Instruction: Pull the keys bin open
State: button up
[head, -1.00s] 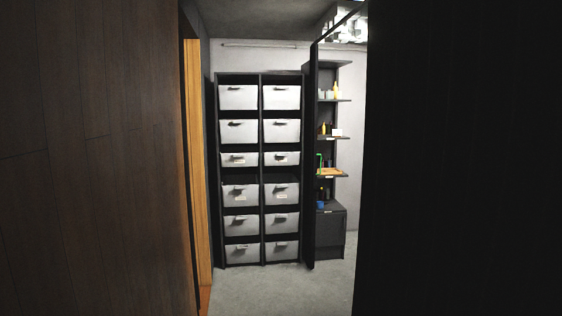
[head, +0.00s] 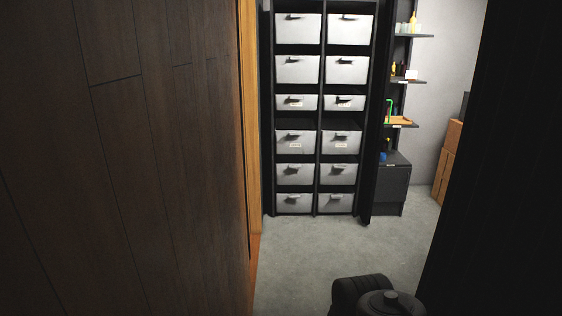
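A tall black rack (head: 317,120) stands against the far wall, with two columns of white bins. Several bins carry small labels, such as a left bin (head: 295,141) and a right bin (head: 341,141) in the fourth row, and shallow bins (head: 297,102) in the third row. The label text is too small to read, so I cannot tell which is the keys bin. All bins look pushed in. A black part of my arm shows at the bottom right of the head view. My gripper is not visible.
A dark wood-panelled wall (head: 120,150) fills the left, and a black surface (head: 510,190) the right. Between them a gap opens onto clear grey floor (head: 320,255). Right of the rack are a shelf unit (head: 405,125) with small items and cardboard boxes (head: 448,160).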

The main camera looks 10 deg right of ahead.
aim_at(335, 98)
jog(key=z, duration=0.5)
jog(key=i, duration=4.85)
jog(key=u, duration=0.6)
